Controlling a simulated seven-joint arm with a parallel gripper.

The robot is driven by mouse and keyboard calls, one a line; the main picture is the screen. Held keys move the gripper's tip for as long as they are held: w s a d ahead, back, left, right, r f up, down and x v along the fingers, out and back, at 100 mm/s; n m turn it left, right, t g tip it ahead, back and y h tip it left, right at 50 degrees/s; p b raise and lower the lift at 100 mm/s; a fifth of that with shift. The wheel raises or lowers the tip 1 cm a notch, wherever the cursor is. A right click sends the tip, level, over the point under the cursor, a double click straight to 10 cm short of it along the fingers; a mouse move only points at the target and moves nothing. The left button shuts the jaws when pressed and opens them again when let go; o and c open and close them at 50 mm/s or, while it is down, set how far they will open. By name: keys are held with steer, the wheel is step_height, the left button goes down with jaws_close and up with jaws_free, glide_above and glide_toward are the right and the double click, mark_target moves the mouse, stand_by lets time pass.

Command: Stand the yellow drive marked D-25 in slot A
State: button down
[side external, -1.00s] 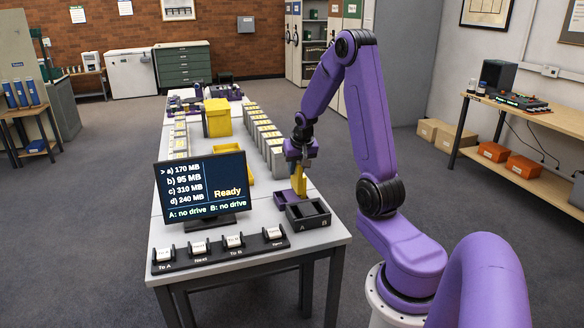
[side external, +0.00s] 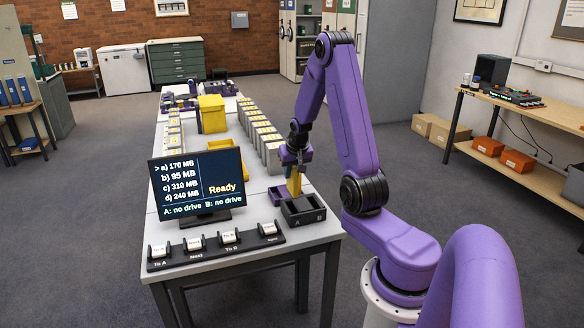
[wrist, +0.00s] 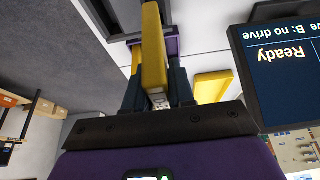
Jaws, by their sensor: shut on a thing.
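My gripper (side external: 296,160) is shut on a yellow drive (side external: 295,186) and holds it upright. In the wrist view, the drive (wrist: 153,50) stands between my two dark fingers (wrist: 157,88). The dark dock (side external: 308,218) with slots marked A and B sits at the table's right edge. The screen (side external: 197,185) reads "A: no drive B: no drive" and "Ready".
A purple tray (side external: 272,195) sits just behind the dock. A row of grey cases with yellow labels (side external: 268,140) runs along the table's right side. A button panel (side external: 215,245) lies at the front edge.

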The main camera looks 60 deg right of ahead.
mark_target(292, 194)
steer(key=shift+f, duration=4.25)
steer(key=shift+f, duration=0.3)
steer(key=c, duration=0.9)
jaws_free()
steer(key=v, duration=1.7)
steer(key=shift+r, duration=0.2)
steer(key=shift+a, duration=0.1)
